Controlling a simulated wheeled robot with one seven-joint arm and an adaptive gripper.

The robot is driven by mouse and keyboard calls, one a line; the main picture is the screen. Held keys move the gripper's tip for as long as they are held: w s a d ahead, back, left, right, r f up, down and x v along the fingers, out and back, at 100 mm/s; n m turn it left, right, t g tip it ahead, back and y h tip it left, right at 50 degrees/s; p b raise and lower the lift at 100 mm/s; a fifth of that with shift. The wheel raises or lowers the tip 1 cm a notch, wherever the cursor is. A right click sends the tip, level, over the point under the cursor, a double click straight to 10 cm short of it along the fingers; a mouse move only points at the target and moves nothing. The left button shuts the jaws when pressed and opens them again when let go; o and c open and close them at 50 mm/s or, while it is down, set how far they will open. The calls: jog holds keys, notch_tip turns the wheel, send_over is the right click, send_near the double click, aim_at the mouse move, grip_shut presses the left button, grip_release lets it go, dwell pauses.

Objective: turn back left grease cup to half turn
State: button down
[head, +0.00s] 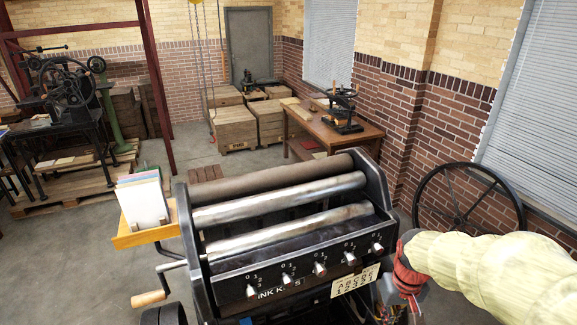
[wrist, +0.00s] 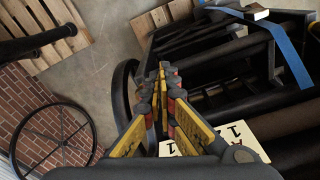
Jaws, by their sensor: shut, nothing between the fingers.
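The press (head: 280,265) with rollers, a row of knobs and a crank fills the lower middle of the head view. I cannot make out a grease cup in either view; the press's lower parts are dark or hidden behind its front panel. My gripper (wrist: 163,70) shows in the wrist view with its yellow and grey fingers together and nothing between them. It is beside the press's dark frame and rollers. In the head view my arm comes in from the right, past the press's right end, and the fingertips are not clear there.
A lettered card (head: 354,281) hangs at the press's front right. A large spoked wheel (head: 468,200) stands right of the press by the brick wall. A crank handle (head: 149,298) and a side shelf with papers (head: 143,203) stick out left. A wooden table (head: 335,135) stands behind.

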jog(key=s+a+r+t+b, duration=0.2)
jog(key=s+a+b, duration=0.2)
jog(key=s+b, duration=0.3)
jog(key=n+g+p, duration=0.3)
jog(key=n+p, duration=0.1)
jog(key=p, duration=1)
send_over(381, 309)
jog(key=s+d, duration=0.2)
notch_tip(381, 309, down, 12)
jog(key=f, duration=0.1)
notch_tip(381, 309, down, 6)
jog(key=b, duration=0.3)
jog(key=shift+r, duration=0.25)
jog(key=shift+s+f, duration=0.2)
jog(key=shift+s, duration=0.05)
